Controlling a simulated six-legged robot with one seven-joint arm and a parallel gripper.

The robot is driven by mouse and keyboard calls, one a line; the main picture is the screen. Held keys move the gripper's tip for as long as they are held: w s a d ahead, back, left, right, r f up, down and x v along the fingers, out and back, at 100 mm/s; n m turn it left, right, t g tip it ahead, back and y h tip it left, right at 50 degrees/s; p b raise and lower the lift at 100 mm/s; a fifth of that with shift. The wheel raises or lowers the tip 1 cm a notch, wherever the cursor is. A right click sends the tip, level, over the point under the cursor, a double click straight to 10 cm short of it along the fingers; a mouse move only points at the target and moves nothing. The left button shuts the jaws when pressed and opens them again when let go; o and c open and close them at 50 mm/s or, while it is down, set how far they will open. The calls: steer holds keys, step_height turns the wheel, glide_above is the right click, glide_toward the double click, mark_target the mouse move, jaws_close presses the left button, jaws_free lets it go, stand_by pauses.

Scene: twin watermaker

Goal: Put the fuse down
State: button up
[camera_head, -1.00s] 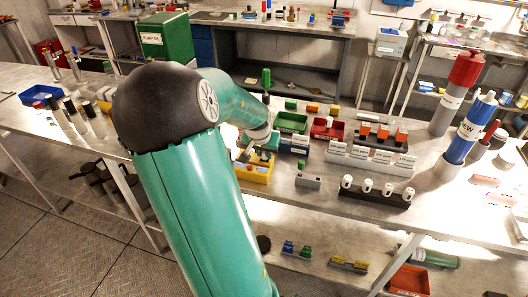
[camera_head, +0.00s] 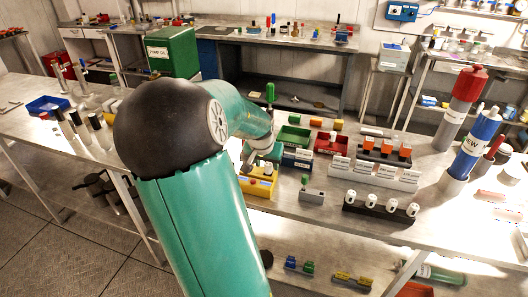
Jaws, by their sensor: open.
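My gripper (camera_head: 249,162) is small in view at the end of my green arm, low over the yellow box (camera_head: 262,187) on the bench. It is open. A small light-coloured upright piece (camera_head: 268,168) stands at the box's back right, close beside the fingers; I cannot tell whether it is the fuse or whether it touches them. A red knob (camera_head: 250,182) shows on the box's left part. Part of the box and fingers is hidden by my arm.
A green tray (camera_head: 292,138) and red tray (camera_head: 331,143) lie behind. A small grey block (camera_head: 312,196) is to the right. A black rack (camera_head: 380,208) holds several white cylinders. Tall red-capped (camera_head: 464,105) and blue (camera_head: 474,143) cylinders stand at the right.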

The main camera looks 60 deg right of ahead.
steer(key=v, duration=0.9)
steer(key=shift+r, duration=0.3)
steer(key=shift+a, duration=0.1)
steer(key=w+a+r+n+t+y, duration=0.15)
steer(key=w+a+n, duration=0.3)
steer(key=a, duration=0.75)
steer(key=w+a+r+n+t+y, duration=0.15)
steer(key=w+a+n, duration=0.3)
steer(key=a, duration=0.75)
steer(key=s+a+r+n+t, duration=0.1)
steer(key=s+a+n, duration=0.1)
steer(key=a, duration=0.7)
steer(key=s+a+r+n+y, duration=0.1)
steer(key=a+n, duration=0.4)
steer(key=a, duration=0.5)
steer(key=shift+s+a+t+y, duration=0.3)
steer(key=shift+s+t, duration=0.1)
steer(key=shift+s, duration=0.3)
